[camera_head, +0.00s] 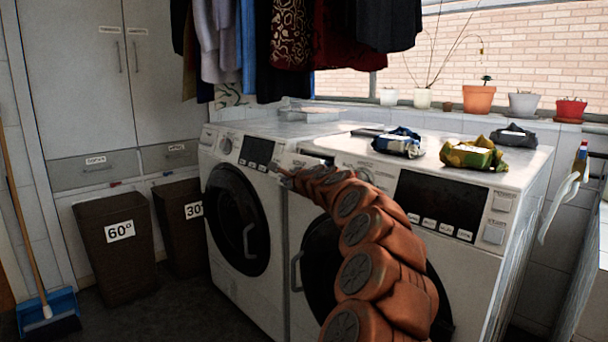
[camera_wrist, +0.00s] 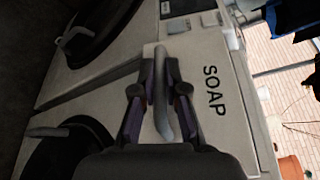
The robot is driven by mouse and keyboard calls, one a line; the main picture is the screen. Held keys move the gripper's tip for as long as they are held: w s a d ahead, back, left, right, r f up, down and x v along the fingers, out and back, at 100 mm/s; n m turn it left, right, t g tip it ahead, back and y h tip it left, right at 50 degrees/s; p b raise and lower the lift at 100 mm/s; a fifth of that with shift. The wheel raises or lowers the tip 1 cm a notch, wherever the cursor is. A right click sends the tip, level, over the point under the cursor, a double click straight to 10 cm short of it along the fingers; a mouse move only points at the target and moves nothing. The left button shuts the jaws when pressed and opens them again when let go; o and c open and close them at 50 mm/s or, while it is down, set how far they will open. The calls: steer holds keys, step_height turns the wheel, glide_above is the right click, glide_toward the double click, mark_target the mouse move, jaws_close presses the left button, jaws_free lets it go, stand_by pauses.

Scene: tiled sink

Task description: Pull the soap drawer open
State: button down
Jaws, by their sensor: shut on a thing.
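The soap drawer (camera_wrist: 221,122) shows in the wrist view as a pale front marked SOAP, with the letters running sideways. Its grey bar handle (camera_wrist: 160,75) stands between the two fingers of my gripper (camera_wrist: 160,90), which is shut on it. In the head view my gripper (camera_head: 284,174) is at the upper left of the right-hand washing machine (camera_head: 390,165), at the end of my brown arm. The drawer is small and partly hidden there, and I cannot tell how far it stands out.
A second white machine (camera_head: 240,145) stands at left, its round door shut. Folded cloths (camera_head: 473,154) lie on the right machine. Brown bins (camera_head: 115,235) stand at far left, and clothes (camera_head: 300,45) hang above. Potted plants (camera_head: 478,98) line the window sill.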

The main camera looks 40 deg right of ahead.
steer(key=a+p, duration=0.3)
steer(key=a, duration=1)
steer(key=shift+s+a, duration=0.3)
steer(key=c, duration=1.3)
jaws_free()
steer(key=shift+o, duration=0.5)
steer(key=shift+s, duration=0.1)
steer(key=v, duration=1.1)
steer(key=shift+s+a, duration=0.2)
steer(key=shift+s, duration=0.15)
